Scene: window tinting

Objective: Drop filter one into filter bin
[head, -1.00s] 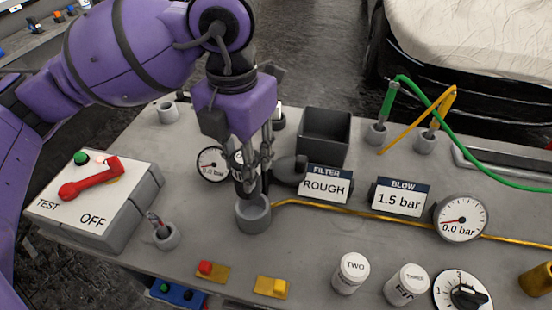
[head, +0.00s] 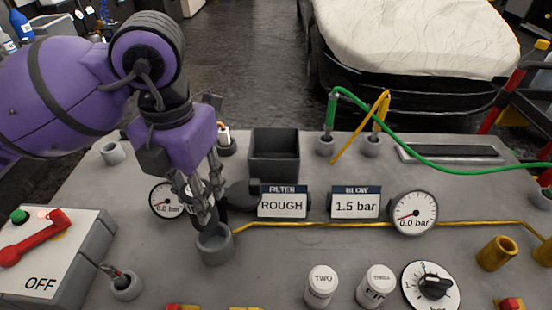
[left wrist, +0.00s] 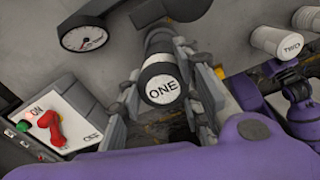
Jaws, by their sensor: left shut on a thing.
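Filter one (left wrist: 162,86), a dark cylinder with a white end cap marked ONE, is between the fingers of my left gripper (left wrist: 165,95) in the left wrist view. In the head view my left gripper (head: 206,200) points down, shut on the filter, over the grey round holder (head: 214,246). The filter's lower end is at or in the holder's mouth; I cannot tell how deep. The filter bin appears to be the open dark grey box (head: 274,172) behind the FILTER ROUGH sign, right of and beyond the gripper.
A black knob-like part (head: 243,194) sits between gripper and bin. A gauge (head: 413,213) is at right.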

